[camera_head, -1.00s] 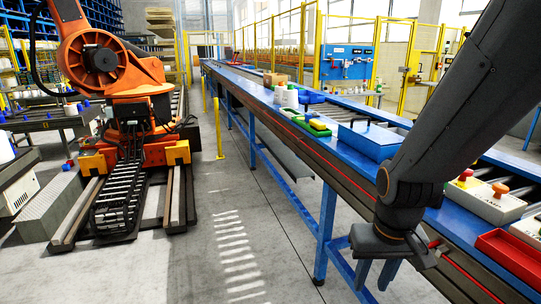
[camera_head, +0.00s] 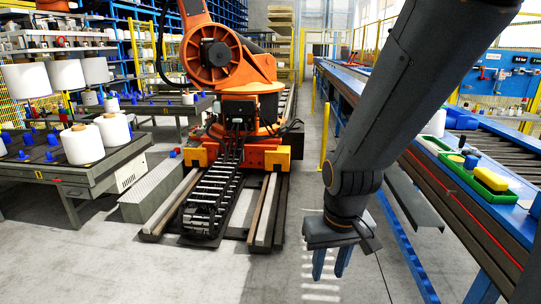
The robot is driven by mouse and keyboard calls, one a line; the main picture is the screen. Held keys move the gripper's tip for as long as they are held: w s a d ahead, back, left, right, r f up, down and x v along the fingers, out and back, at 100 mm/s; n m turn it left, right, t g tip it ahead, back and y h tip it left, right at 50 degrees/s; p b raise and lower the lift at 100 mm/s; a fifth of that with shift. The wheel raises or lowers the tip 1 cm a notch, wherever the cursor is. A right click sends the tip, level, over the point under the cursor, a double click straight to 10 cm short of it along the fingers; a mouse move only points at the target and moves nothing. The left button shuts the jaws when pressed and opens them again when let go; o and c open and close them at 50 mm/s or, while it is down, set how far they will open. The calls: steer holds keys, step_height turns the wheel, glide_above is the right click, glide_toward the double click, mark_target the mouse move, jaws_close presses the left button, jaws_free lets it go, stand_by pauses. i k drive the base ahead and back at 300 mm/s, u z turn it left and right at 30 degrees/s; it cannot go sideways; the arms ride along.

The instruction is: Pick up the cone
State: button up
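Several white yarn cones stand in the left of the view. One cone (camera_head: 82,144) stands upright at the near end of a dark table, and another cone (camera_head: 113,129) stands just behind it. Larger white bobbins, such as this one (camera_head: 66,76), are on a rack further back. My gripper (camera_head: 329,273) hangs pointing down over the floor, right of the middle. Its two blue fingers are apart with nothing between them. It is well away from the cones and touches nothing.
An orange robot arm (camera_head: 225,55) stands on a floor rail (camera_head: 215,195) between my gripper and the cone table (camera_head: 90,178). A conveyor (camera_head: 445,190) with green trays (camera_head: 488,179) runs along the right. A grey step box (camera_head: 150,190) stands beside the table. The near floor is clear.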

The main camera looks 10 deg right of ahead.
mark_target(435, 127)
steer(key=z, duration=0.1)
steer(key=i, duration=1.75)
steer(key=z, duration=0.45)
